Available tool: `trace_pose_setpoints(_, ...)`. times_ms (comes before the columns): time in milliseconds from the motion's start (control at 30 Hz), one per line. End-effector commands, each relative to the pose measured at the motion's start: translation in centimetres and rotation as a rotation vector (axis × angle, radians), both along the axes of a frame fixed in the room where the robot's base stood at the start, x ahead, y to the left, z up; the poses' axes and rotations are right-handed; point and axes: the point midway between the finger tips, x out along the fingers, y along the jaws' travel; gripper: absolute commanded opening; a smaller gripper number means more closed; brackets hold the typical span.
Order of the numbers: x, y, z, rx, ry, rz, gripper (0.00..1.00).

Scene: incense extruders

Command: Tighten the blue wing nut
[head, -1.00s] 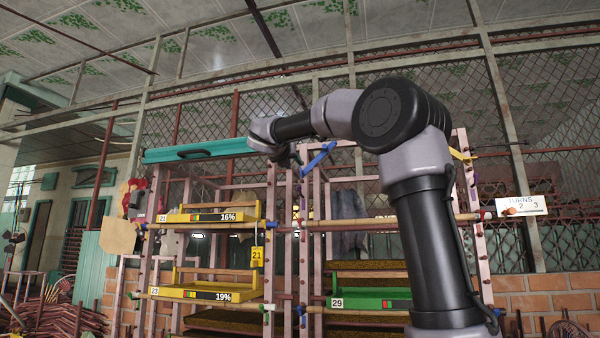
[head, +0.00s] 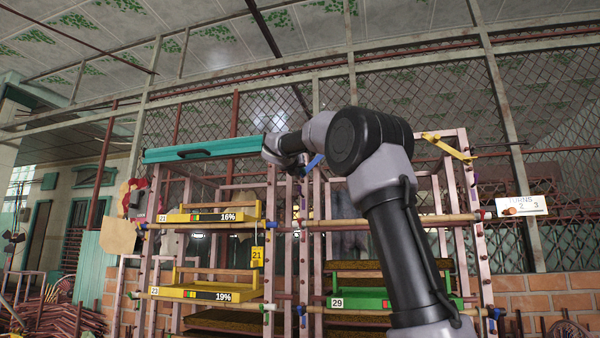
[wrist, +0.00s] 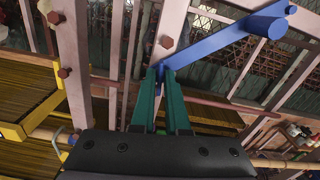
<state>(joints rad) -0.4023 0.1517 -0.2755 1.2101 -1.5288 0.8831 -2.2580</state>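The blue wing nut shows in the wrist view as a long blue bar (wrist: 222,42) with a round peg at its upper right end. Its lower left end meets a pink-grey upright post. In the head view a short piece of the blue bar (head: 315,163) shows beside my wrist, and my arm hides the rest. My gripper (wrist: 161,74) has two green fingers close together, with their tips at the bar's lower left end. A narrow gap shows between them, with some blue near the tips. I cannot tell whether they grip it.
A yellow bar (head: 448,147) sits on the right post, above a purple piece (head: 475,194). Yellow trays (head: 213,217) and a green tray (head: 370,303) sit below. A TURNS sign (head: 521,206) hangs at right.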

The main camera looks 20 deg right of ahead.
Motion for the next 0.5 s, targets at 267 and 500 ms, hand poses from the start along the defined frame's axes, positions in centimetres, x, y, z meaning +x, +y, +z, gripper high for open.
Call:
trace_pose_setpoints(267, -0.02, 0.02, 0.00, 0.003, -0.002, 0.000, 0.00)
trace_pose_setpoints(500, -0.02, 0.02, 0.00, 0.056, -0.038, 0.000, 0.00)
